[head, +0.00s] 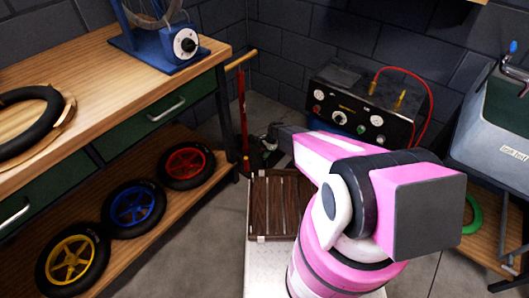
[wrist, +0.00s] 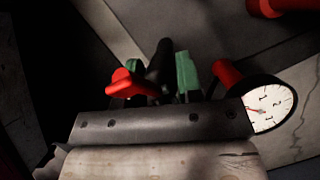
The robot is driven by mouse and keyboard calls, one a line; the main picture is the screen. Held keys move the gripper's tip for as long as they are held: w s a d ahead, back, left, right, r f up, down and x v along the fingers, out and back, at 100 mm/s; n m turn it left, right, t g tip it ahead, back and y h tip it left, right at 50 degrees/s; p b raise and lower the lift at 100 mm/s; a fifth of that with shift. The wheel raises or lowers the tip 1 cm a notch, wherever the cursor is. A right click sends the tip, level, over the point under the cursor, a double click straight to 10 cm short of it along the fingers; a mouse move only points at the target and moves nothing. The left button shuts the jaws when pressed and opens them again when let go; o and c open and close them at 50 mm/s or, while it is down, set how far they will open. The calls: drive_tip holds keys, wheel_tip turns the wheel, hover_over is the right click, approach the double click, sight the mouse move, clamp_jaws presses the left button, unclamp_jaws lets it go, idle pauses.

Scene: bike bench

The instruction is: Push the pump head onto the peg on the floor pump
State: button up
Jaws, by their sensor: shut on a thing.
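The floor pump (head: 243,115), a red upright tube with a wooden cross handle (head: 241,60), stands beyond the workbench's end in the head view. In the wrist view its white-faced gauge (wrist: 268,104) and a red part (wrist: 226,76) show just right of my gripper (wrist: 157,82). My gripper has green finger pads and is shut on the black pump head (wrist: 160,62); a red lever (wrist: 121,84) shows at the left finger. In the head view my gripper (head: 270,138) is small and low beside the pump. I cannot make out the peg or whether the pump head touches it.
The wooden workbench (head: 125,85) with a lower shelf of small wheels (head: 131,204) is at left. A dark control box (head: 345,110) with a red hose stands behind my arm. A grey sink (head: 495,125) is at right. A slatted brown crate (head: 277,205) lies in front.

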drive_tip(key=shift+f, duration=0.15)
drive_tip(key=o, duration=1.2)
drive_tip(key=shift+c, duration=0.2)
drive_tip(key=v, duration=1.1)
drive_tip(key=s+d+r+n+h, duration=0.1)
drive_tip(key=s+d+r+n, duration=0.3)
drive_tip(key=r, duration=0.6)
drive_tip(key=s+d+r+n+t+h, duration=0.1)
drive_tip(key=s+d+r+n, duration=0.3)
drive_tip(key=s+r, duration=0.5)
drive_tip(key=s+d+r+n+t+h, duration=0.1)
drive_tip(key=s+d+r+n, duration=0.3)
drive_tip(key=r, duration=0.9)
drive_tip(key=s+d+h, duration=0.1)
drive_tip(key=s+d, duration=0.2)
drive_tip(key=shift+s+d+n, duration=0.2)
drive_tip(key=shift+d+n, duration=0.05)
drive_tip(key=shift+n, duration=0.05)
